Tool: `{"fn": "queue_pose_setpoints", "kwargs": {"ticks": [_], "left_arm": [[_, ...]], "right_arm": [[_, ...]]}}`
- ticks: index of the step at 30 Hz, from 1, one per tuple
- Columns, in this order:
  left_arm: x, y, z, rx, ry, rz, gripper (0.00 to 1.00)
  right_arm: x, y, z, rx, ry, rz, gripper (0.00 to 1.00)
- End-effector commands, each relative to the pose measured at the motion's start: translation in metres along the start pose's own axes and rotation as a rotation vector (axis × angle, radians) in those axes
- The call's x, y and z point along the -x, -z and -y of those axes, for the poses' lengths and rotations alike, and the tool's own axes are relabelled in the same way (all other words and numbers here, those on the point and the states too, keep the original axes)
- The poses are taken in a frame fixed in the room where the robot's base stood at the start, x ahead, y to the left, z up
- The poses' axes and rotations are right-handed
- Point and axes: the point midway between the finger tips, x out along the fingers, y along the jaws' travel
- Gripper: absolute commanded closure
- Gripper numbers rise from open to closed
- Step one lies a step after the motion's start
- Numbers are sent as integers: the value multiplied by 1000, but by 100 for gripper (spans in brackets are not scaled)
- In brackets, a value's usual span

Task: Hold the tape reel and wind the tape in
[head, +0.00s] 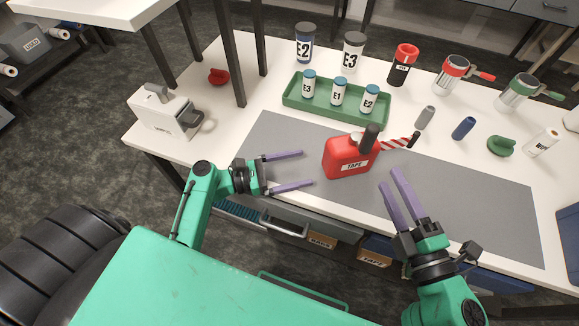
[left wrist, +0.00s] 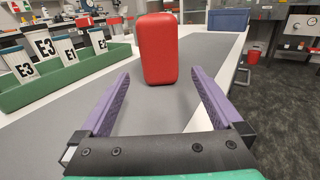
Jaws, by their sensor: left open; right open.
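The tape reel (head: 350,155) is a red case labelled TAPE with a dark handle or crank (head: 371,136) on top. It stands upright on the grey mat. A red-and-white striped tape (head: 397,143) sticks out to its right, with a dark end piece. My left gripper (head: 306,168) is open to the left of the reel, its purple fingers pointing towards it. In the left wrist view the red case (left wrist: 160,50) stands ahead, beyond the fingertips, and nothing is between the fingers. My right gripper (head: 389,180) is open and empty, in front and right of the reel.
A green tray (head: 292,103) with several labelled jars stands behind the reel. Canisters, a red cup (head: 403,63) and mugs line the back right. Small grey and blue cylinders (head: 463,128) and a green object (head: 501,146) lie right. A white machine (head: 163,112) stands left. The grey mat (head: 480,212) is mostly clear.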

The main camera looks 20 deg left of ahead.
Motion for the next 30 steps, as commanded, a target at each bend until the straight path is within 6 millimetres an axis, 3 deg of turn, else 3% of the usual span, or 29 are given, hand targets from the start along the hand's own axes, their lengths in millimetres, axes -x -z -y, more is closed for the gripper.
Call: {"fn": "queue_pose_setpoints", "kwargs": {"ticks": [9, 15, 26, 30], "left_arm": [[-78, -1, -1, -3, -1, 3, 0], [-116, 0, -1, -2, -2, 0, 0], [-127, 0, -1, -4, -3, -2, 0], [-127, 0, -1, -4, -3, -2, 54]], "right_arm": [[0, 0, 0, 0, 0, 0, 50], [0, 0, 0, 0, 0, 0, 50], [0, 0, 0, 0, 0, 0, 50], [0, 0, 0, 0, 0, 0, 50]]}}
